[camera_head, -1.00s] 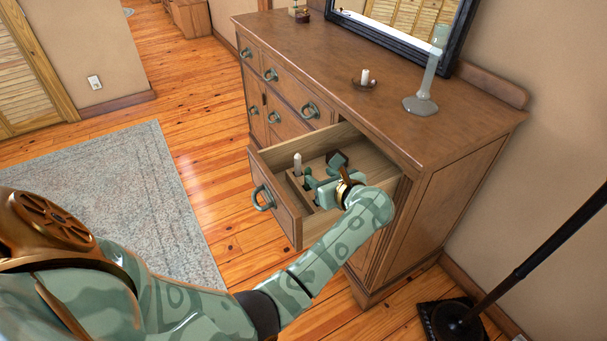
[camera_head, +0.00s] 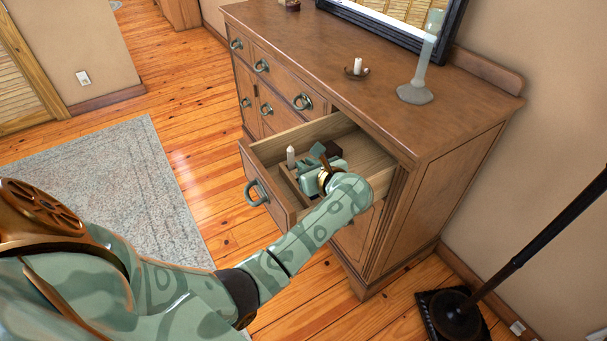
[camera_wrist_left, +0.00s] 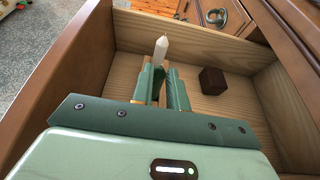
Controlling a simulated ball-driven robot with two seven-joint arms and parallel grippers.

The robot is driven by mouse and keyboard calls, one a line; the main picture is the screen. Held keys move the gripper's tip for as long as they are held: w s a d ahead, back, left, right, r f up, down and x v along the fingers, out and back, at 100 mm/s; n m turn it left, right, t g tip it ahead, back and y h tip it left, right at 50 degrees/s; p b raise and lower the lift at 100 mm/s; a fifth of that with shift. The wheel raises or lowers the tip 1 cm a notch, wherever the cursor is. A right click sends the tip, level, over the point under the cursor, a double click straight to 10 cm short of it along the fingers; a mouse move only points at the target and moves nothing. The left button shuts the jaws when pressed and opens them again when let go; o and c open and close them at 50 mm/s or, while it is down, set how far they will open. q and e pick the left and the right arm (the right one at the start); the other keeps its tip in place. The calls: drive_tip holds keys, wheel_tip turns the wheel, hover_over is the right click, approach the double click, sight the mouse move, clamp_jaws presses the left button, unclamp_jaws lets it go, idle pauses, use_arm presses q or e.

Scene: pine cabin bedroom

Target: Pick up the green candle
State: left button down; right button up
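My left gripper (camera_head: 312,160) is low inside the open drawer (camera_head: 270,205). In the left wrist view its two green fingers (camera_wrist_left: 164,80) are a short way apart. A pale, near-white candle (camera_wrist_left: 161,48) stands upright just beyond the fingertips, its lower part hidden by a finger; it also shows in the head view (camera_head: 291,156). A dark green strip shows between the fingers; I cannot tell whether it is a candle or a finger's inner face. No clearly green candle shows in the drawer. My right gripper is not in view.
A dark brown block (camera_wrist_left: 213,80) lies in the drawer, right of the fingers. The drawer walls surround the gripper closely. On the dresser (camera_head: 390,100) stand a small white candle in a dish (camera_head: 357,67) and a tall glass holder (camera_head: 424,65) with a greenish top.

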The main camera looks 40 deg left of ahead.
use_arm(q)
drive_tip(key=shift+w+a+f, duration=0.1)
drive_tip(key=shift+a+f, duration=0.05)
drive_tip(key=shift+a, duration=0.1)
drive_tip(key=shift+w+a+f, duration=0.1)
drive_tip(key=shift+a+f, duration=0.1)
drive_tip(key=shift+a, duration=0.05)
drive_tip(key=shift+w+a+f, duration=0.1)
drive_tip(key=shift+d+r, duration=0.25)
drive_tip(key=shift+r, duration=0.15)
wheel_tip(320, 180, up, 10)
drive_tip(key=p, duration=0.3)
drive_tip(key=shift+f, duration=0.2)
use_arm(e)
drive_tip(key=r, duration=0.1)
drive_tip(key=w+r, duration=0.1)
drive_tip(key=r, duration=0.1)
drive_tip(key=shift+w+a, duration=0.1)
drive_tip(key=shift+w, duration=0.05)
